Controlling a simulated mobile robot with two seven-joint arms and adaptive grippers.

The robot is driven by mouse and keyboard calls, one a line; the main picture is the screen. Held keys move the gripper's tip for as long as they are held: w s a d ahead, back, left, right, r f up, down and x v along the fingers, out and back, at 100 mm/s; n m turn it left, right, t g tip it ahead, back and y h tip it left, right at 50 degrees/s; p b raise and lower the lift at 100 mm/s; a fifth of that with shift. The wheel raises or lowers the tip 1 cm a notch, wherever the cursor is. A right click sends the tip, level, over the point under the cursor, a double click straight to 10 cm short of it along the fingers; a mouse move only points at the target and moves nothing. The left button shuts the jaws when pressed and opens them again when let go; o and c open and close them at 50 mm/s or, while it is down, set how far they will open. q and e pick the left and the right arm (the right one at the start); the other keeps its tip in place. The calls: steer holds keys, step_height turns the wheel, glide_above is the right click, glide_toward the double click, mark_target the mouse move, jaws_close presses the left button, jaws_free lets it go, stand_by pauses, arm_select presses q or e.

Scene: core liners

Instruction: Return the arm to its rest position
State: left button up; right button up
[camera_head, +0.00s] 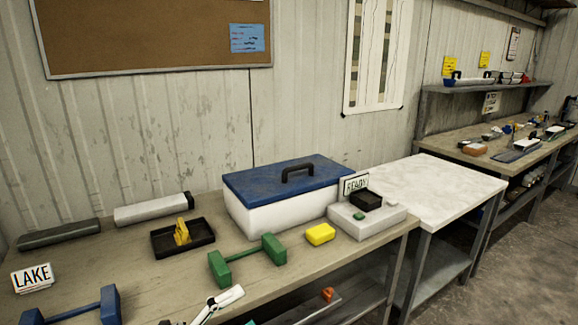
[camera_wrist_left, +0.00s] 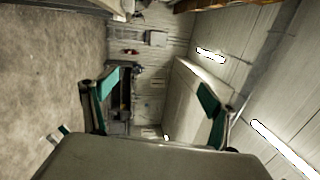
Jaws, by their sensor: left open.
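My left gripper (camera_wrist_left: 158,96) shows in the left wrist view with its two green-padded fingers spread wide apart. Nothing is between the fingers, and only the distant room shows behind them. The view is turned on its side, with floor at the left and ceiling lights at the right.
A pale side table (camera_head: 440,180) is bare.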

arm_select(q)
steer(key=s+a+f+n+t+y, duration=0.25)
steer(key=a+f+n+y, duration=0.2)
steer(key=f+n, duration=0.4)
steer(key=s+a+f+n+t+y, duration=0.25)
steer(key=f+n+y, duration=0.35)
steer(key=f+n, duration=0.3)
steer(key=s+a+f+n+g+y, duration=0.3)
steer(key=s+f+n+g, duration=0.2)
steer(key=s+f+n, duration=0.3)
steer(key=s+f, duration=0.2)
steer(key=s, duration=0.1)
steer(key=shift+s+a, duration=0.15)
steer(key=shift+s, duration=0.15)
steer(key=shift+f, duration=0.1)
